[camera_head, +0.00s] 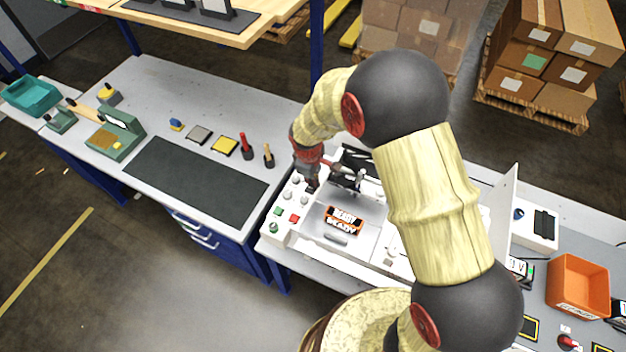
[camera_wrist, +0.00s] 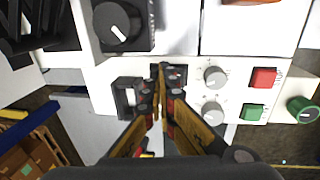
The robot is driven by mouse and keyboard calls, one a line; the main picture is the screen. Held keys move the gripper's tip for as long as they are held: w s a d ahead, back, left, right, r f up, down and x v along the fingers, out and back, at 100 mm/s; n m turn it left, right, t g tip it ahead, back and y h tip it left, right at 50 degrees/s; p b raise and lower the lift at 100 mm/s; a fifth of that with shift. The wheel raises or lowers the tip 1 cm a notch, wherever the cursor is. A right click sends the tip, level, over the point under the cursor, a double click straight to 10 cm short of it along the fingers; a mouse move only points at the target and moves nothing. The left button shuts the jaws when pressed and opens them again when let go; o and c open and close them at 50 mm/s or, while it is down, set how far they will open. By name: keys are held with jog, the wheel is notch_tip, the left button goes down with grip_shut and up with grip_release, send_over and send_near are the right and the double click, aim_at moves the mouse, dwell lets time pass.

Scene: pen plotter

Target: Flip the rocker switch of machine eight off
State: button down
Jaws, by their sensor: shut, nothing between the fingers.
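The white machine (camera_head: 284,235) has a control panel on its left side and a READY sign (camera_head: 343,217). No number eight is legible. In the wrist view, a black rocker-like switch (camera_wrist: 127,97) sits on the panel just left of my fingertips. A second dark fitting (camera_wrist: 178,72) lies behind the fingertips and is partly hidden by them. My gripper (camera_wrist: 160,80) is shut and empty, its tips at or just above the panel; contact cannot be told. In the head view, my gripper (camera_head: 312,186) points down at the panel's back end, hiding the switches.
Close by are two grey knobs (camera_wrist: 215,77) (camera_wrist: 213,112), a red button (camera_wrist: 264,78), a green button (camera_wrist: 253,111), a green knob (camera_wrist: 303,110) and a black dial (camera_wrist: 115,22). A workbench (camera_head: 160,95) with a dark mat (camera_head: 195,180) stands left. An orange bin (camera_head: 578,284) is right.

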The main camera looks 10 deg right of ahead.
jog(key=shift+s+f, duration=0.2)
jog(key=shift+s, duration=0.05)
jog(key=shift+s+a, duration=0.4)
jog(key=shift+s, duration=0.25)
notch_tip(320, 180, up, 14)
jog(key=s+a+p, duration=0.1)
jog(key=p, duration=0.1)
jog(key=shift+s+a, duration=0.15)
jog(key=shift+s, duration=0.15)
